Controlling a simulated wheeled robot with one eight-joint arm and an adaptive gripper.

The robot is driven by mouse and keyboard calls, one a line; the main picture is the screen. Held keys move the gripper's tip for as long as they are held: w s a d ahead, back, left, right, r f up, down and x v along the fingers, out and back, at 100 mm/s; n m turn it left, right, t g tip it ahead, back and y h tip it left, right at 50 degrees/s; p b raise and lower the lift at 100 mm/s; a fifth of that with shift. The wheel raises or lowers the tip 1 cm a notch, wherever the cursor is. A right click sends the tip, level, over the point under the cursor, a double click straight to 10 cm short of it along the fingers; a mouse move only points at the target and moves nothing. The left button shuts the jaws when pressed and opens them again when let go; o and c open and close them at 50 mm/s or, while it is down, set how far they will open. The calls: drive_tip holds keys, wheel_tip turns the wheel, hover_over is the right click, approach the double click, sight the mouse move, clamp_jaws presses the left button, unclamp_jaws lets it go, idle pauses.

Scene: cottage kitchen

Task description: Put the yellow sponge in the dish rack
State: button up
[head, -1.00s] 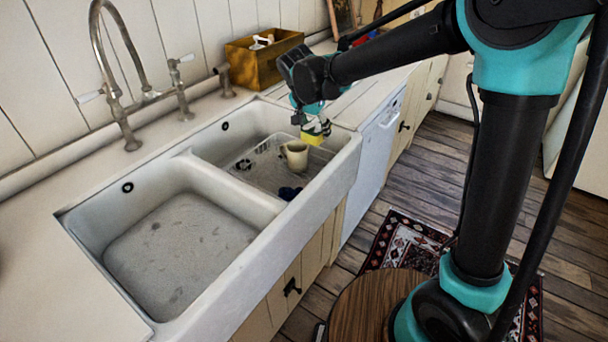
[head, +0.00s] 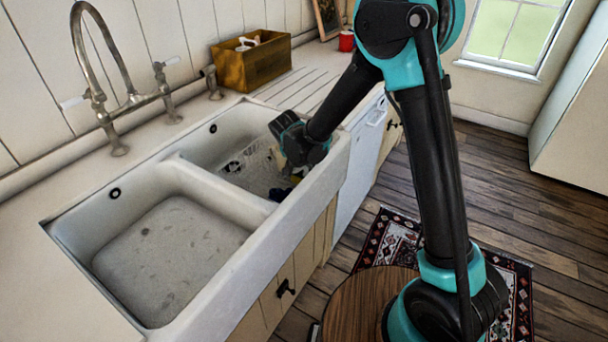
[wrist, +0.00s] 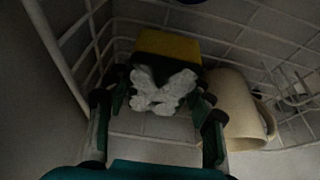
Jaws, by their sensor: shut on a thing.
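In the head view my gripper (head: 297,160) reaches into the right sink basin and mostly hides the sponge. The rack (head: 255,172) lies in that basin.
A cream mug (wrist: 236,110) lies right beside my right finger in the rack. A dark blue item (head: 280,194) is near the basin's front wall. The left basin (head: 165,255) is empty. A wooden box (head: 250,62) stands on the counter behind.

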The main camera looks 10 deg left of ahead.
drive_tip(key=shift+f, duration=0.7)
drive_tip(key=o, duration=0.7)
drive_tip(key=shift+f, duration=0.1)
drive_tip(key=shift+o, duration=0.2)
drive_tip(key=v, duration=1.2)
drive_tip(key=shift+a, duration=0.1)
drive_tip(key=shift+w, duration=0.1)
